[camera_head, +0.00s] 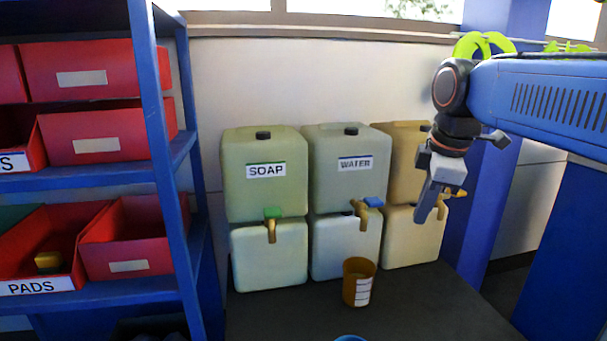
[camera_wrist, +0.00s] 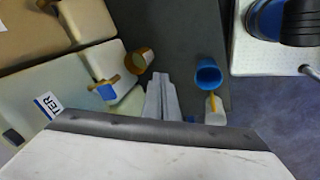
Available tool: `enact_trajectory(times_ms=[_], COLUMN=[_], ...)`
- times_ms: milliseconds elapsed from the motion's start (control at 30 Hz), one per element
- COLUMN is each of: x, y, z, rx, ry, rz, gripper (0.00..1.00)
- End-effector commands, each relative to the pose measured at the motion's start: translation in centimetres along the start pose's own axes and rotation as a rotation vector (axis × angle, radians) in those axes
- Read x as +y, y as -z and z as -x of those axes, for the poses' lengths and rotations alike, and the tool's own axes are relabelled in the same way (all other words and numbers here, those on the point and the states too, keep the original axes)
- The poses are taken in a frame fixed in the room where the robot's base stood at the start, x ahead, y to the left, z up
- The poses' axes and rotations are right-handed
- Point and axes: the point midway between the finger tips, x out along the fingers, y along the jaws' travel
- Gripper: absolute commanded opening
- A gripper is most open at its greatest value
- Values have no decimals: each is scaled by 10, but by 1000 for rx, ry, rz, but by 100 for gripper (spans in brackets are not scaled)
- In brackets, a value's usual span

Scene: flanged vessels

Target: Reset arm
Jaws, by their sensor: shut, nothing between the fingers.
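My gripper (camera_head: 428,203) hangs from my blue arm at the right of the head view, fingers pointing down and together, with nothing between them. It is in front of the rightmost container and above the dark table. In the wrist view my gripper (camera_wrist: 160,78) is a narrow closed pair of grey fingers over the dark table top. An amber cup (camera_head: 359,282) with a white label stands on the table below the WATER container (camera_head: 338,165). A blue cup (camera_wrist: 208,74) shows to the right of the fingers in the wrist view, apart from them.
The SOAP container (camera_head: 264,170) and a tan container (camera_head: 401,150) flank the WATER one, with taps at their fronts. A blue shelf (camera_head: 168,170) with red bins (camera_head: 95,70) stands at left. The dark table (camera_head: 290,315) has free room in front.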

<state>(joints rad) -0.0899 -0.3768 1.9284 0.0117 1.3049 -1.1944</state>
Motion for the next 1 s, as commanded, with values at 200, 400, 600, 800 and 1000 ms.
enact_trajectory(times_ms=[200,400,600,800,1000], x=[-68,-129,-176,-194,-195], y=[-40,-72,-95,-103,-103], z=[-41,-87,-127,-144,-145], rx=[12,40,72,88,89], ry=[-45,-82,-107,-115,-115], rz=[-430,-825,-1133,-1262,-1273], gripper=[0,0,0,0,0])
